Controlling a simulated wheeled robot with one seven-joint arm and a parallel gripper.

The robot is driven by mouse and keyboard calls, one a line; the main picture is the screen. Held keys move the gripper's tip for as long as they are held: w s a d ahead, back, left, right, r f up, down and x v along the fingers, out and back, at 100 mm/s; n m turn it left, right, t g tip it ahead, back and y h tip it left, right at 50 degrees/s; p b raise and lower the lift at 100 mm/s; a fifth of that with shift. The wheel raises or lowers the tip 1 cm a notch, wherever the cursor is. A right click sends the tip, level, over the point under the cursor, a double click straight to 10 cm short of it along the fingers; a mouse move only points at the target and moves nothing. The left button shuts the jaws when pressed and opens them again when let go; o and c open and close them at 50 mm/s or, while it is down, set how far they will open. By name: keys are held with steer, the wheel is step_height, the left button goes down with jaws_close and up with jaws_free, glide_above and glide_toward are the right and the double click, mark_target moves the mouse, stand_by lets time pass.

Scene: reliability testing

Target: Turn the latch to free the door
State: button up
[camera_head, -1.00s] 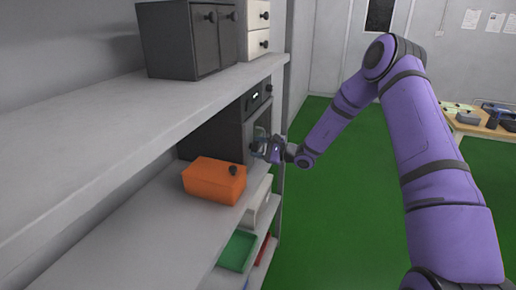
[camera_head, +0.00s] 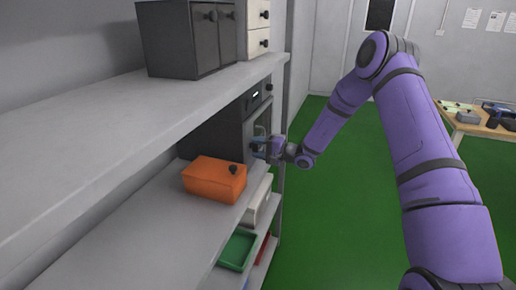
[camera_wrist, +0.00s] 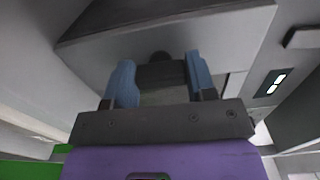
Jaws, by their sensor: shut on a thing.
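A dark grey appliance-like box (camera_head: 228,133) stands on the middle shelf, its front facing right. The front has a lit panel at the top and a door (camera_head: 261,122) below. My gripper (camera_head: 259,147) is at this front, low on the door. In the wrist view, its two blue fingers (camera_wrist: 161,80) stand on either side of a dark latch piece (camera_wrist: 162,74) and are shut on it. The latch's full shape and angle are hidden by the fingers.
An orange box (camera_head: 212,181) with a dark knob sits on the shelf nearer the camera. A dark cabinet (camera_head: 187,40) and a cream drawer unit (camera_head: 257,30) stand on the top shelf. Green and red bins sit lower. The green floor (camera_head: 340,220) is open.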

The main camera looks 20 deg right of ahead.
stand_by(0.4)
steer(key=o, duration=0.7)
steer(key=shift+c, duration=0.2)
steer(key=v, duration=1.1)
